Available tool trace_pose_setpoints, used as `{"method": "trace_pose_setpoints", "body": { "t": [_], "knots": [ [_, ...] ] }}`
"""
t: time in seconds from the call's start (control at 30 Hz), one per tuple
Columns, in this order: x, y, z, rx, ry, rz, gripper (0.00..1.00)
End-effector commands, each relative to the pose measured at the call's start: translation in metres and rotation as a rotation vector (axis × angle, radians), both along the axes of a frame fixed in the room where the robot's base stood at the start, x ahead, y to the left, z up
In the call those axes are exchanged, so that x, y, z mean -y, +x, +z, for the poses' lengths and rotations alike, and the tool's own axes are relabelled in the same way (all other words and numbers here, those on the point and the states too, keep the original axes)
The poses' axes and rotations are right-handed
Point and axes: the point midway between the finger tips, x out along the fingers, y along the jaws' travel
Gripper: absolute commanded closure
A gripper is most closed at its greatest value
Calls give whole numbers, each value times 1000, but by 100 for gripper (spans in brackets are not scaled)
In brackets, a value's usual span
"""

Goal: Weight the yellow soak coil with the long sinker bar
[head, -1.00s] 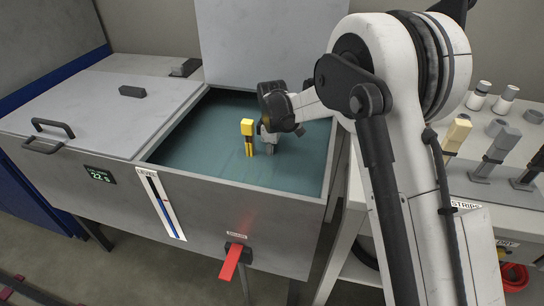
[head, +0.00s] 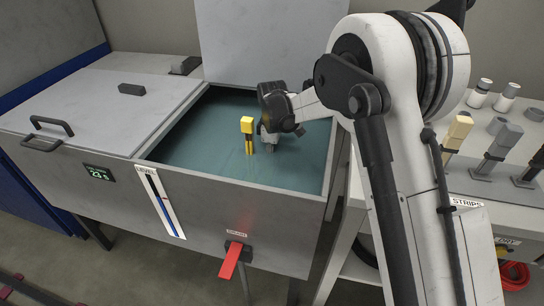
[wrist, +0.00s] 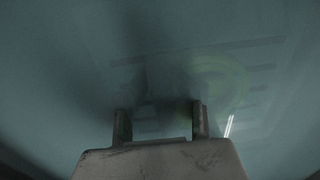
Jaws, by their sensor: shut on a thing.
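My gripper (head: 268,140) reaches down into the open tank, with its tips at or under the water. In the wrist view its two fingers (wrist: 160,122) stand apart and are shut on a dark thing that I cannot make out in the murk. A faint yellow-green ring (wrist: 242,88), perhaps the yellow soak coil, shows under the water ahead and right of the fingers. The long sinker bar cannot be told for certain in either view.
The tank (head: 290,255) has a grey lid (head: 90,110) over its left part. A red drain lever (head: 231,262) sticks out in front. A bench at right holds cream (head: 460,128) and grey (head: 505,138) blocks on stands. Faint dark slots (wrist: 250,42) show underwater.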

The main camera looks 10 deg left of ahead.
Motion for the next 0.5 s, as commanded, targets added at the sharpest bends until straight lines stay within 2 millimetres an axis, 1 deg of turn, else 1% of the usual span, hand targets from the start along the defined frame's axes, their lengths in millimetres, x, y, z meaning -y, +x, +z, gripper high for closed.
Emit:
{"method": "trace_pose_setpoints", "body": {
  "t": [0.27,0.3,0.43,0.5],
  "knots": [
    [0,0,1,0,0,0,100],
    [0,0,1,0,0,0,72],
    [0,0,0,0,0,0,55],
    [0,0,0,0,0,0,55]
  ]
}}
